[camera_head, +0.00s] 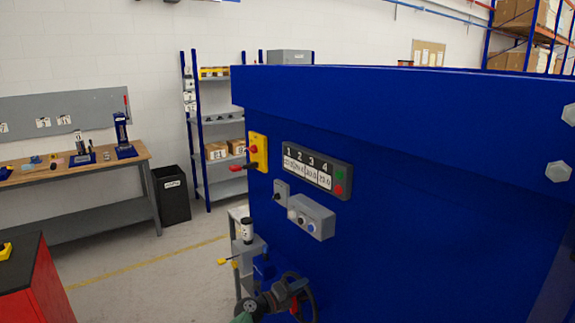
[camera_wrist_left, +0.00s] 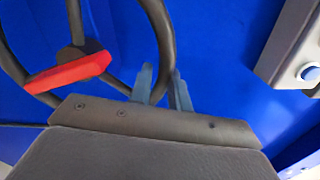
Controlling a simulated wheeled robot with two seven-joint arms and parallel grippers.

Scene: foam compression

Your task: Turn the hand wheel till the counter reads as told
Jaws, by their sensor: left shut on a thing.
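The hand wheel is a dark ring with spokes on the blue machine; in the head view its rim (camera_head: 313,301) shows low in the picture, partly hidden by my left gripper (camera_head: 284,293). In the left wrist view the wheel's rim (camera_wrist_left: 167,40) runs down between the two fingers of my left gripper (camera_wrist_left: 163,88), which is shut on it. A red bar (camera_wrist_left: 70,72) crosses the wheel at left. A dark panel (camera_head: 317,171) marked 1 2 3 4 has white number fields below, too small to read surely. My right gripper is not in view.
The blue machine (camera_head: 420,180) fills the right side. A grey button box (camera_head: 311,217) sits above the wheel; it also shows in the left wrist view (camera_wrist_left: 290,50). A yellow switch box (camera_head: 258,152) is near the machine's edge. Free floor (camera_head: 150,265) lies at left.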

